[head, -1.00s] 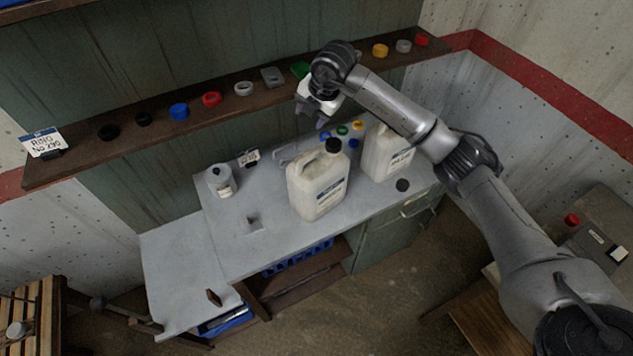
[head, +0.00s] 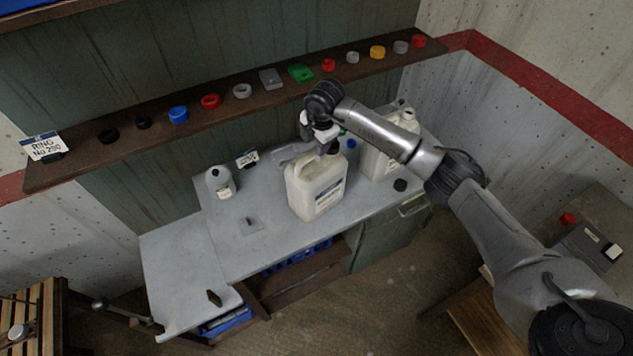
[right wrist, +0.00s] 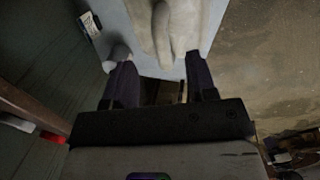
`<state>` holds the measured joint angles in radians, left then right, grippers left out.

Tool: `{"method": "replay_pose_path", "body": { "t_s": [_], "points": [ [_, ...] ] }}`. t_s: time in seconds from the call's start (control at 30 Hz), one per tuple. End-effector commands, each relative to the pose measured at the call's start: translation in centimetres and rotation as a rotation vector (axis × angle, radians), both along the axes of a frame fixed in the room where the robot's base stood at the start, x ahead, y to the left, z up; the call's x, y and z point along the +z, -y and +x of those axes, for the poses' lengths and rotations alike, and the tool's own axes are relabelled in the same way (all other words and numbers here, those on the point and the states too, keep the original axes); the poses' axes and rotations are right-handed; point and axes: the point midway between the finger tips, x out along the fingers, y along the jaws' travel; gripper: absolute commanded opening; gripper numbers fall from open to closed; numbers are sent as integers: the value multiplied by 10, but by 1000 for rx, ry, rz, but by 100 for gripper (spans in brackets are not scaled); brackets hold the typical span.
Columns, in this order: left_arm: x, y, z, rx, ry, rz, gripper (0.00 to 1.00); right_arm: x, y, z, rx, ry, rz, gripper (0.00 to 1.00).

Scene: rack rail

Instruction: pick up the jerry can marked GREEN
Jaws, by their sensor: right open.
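Two whitish jerry cans stand upright on the grey bench in the head view. The nearer jerry can (head: 314,190) is in the middle and has a blue-edged label. The other jerry can (head: 383,158) stands to its right, partly behind my arm. I cannot read a colour name on either label. My right gripper (head: 322,146) is low at the nearer can's top, by its dark cap, and hides part of it. In the right wrist view my right gripper (right wrist: 159,60) is open, with a pale can (right wrist: 172,28) just beyond its fingertips. Contact cannot be told. My left gripper is not in view.
A small white bottle (head: 220,182) and a small card (head: 247,159) are on the bench's left half. A wall shelf (head: 75,156) with several coloured caps runs behind. The bench's front left is mostly clear.

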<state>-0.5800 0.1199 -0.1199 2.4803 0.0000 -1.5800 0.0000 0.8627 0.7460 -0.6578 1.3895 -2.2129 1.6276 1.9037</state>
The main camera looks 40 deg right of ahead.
Motion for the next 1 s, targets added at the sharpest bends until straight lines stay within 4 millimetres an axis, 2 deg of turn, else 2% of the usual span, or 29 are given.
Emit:
{"method": "replay_pose_path", "body": {
  "t_s": [0.17, 0.5, 0.8, 1.0],
  "points": [
    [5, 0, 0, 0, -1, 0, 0, -10, 0, 2, -1, -2, 0, 52],
    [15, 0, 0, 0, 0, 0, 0, -49, 3, 9, 0, -1, 0, 52],
    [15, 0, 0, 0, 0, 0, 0, -53, 3, 10, 1, 0, 0, 52],
    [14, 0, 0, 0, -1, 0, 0, -52, 3, 10, 1, 0, 0, 35]
  ]
}}
